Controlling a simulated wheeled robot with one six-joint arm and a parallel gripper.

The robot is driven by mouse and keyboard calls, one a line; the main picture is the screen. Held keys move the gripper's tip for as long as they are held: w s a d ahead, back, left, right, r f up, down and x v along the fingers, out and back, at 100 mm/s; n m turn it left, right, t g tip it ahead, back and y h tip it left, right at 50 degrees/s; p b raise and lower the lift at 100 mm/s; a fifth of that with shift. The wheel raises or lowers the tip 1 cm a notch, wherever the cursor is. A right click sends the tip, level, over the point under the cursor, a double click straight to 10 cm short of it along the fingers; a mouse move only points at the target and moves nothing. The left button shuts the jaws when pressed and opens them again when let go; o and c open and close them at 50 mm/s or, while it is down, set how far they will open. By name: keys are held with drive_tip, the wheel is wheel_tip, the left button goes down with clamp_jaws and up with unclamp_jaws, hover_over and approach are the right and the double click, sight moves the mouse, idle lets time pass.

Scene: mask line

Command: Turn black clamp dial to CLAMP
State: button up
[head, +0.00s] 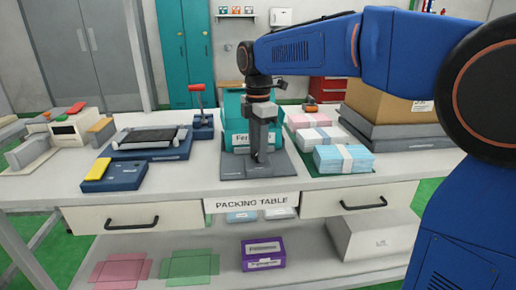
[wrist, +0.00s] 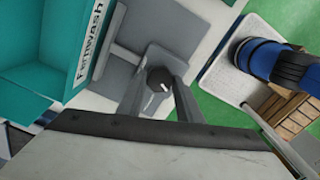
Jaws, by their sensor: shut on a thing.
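The black clamp dial (wrist: 158,77) shows in the wrist view between the two grey fingers of my gripper (wrist: 160,84). A short white mark is on its face, towards the lower right. The fingers are shut on the dial from both sides. In the head view my gripper (head: 262,150) points down at the grey clamp fixture (head: 240,171) in the middle of the table, and it hides the dial there. I cannot read any dial wording in either view.
A teal Fernwash box (wrist: 62,57) stands right behind the fixture. Bundles of blue masks (head: 343,159) and pink masks lie to the right on the packing table (head: 195,178). A dark blue device (head: 150,143) and a yellow block (head: 97,169) are to the left.

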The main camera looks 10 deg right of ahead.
drive_tip(key=m, duration=0.4)
drive_tip(key=shift+m, duration=0.3)
drive_tip(key=m, duration=0.3)
drive_tip(key=shift+m, duration=0.4)
drive_tip(key=m, duration=1.8)
drive_tip(key=shift+m, duration=0.4)
drive_tip(key=shift+r+m, duration=0.1)
drive_tip(key=shift+m, duration=1.7)
